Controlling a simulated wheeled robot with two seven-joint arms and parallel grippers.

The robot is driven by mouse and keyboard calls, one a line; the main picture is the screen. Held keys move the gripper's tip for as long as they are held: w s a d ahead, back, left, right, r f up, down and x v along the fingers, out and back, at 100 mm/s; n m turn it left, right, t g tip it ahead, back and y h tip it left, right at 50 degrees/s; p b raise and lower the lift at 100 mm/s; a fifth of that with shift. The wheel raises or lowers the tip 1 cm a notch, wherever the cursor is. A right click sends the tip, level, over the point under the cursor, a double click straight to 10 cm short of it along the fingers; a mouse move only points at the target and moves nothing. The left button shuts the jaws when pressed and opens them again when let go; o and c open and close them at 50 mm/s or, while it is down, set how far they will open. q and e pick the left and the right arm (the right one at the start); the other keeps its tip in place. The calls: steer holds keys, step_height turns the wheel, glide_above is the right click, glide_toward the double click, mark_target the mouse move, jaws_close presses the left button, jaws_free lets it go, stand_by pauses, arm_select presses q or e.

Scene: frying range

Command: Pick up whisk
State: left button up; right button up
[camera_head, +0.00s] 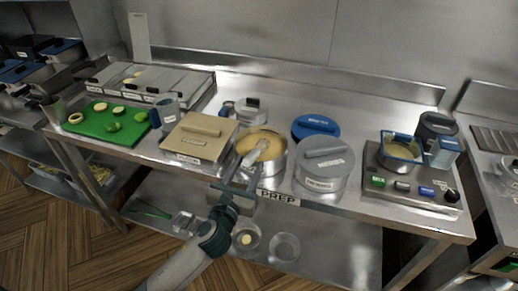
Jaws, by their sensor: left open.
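A pale, light-grey utensil, apparently the whisk (257,151), leans in a round metal pot (279,166) of yellow mixture at the front middle of the steel table. Its lower end is hard to make out against the mixture. My left gripper (241,183) reaches up from the bottom of the view and is open, at the table's front edge just below the pot. Nothing shows held between its fingers, and it looks apart from the whisk. My right gripper is not in view.
A lidded grey pot (323,171) stands close right of the pot, and a tan lidded box (199,138) close left. A green cutting board (103,126) lies at the left. A scale-like unit (410,187) carries a blue-rimmed pan (402,151) at the right. A lower shelf (325,238) holds clear bowls.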

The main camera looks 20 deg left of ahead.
mark_target(258, 152)
arm_select(q)
steer(key=shift+w+r+p, duration=0.15)
steer(key=shift+w+p, duration=0.3)
steer(key=shift+w, duration=1.45)
steer(key=shift+c, duration=0.6)
jaws_close()
